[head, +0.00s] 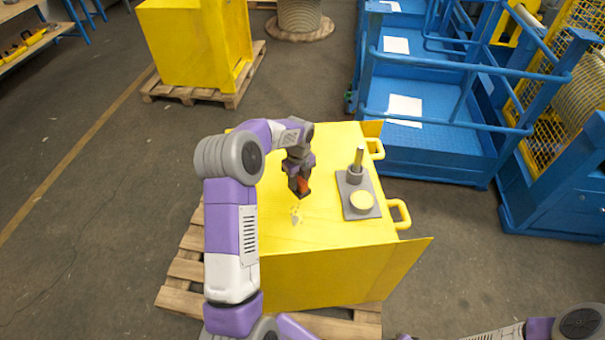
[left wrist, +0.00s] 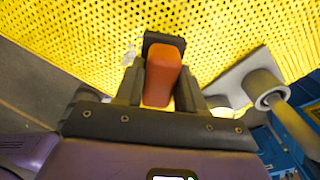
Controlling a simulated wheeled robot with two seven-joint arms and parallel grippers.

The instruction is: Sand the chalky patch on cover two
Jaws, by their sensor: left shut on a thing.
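A yellow cover (head: 330,232) stands in the middle of the head view. A small pale, speckled patch (head: 296,215) shows on its top; a whitish mark also shows in the left wrist view (left wrist: 128,56). My left gripper (head: 301,190) is shut on an orange-red block (left wrist: 162,76), which points down at the cover top just beyond the patch. Whether the block touches the surface, I cannot tell. No number shows on the cover. My right gripper is out of view; only part of that arm shows at bottom right.
Yellow handles (head: 401,214) line the right edge. A wooden pallet (head: 181,271) lies underneath. Blue railed platforms (head: 425,150) stand at right.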

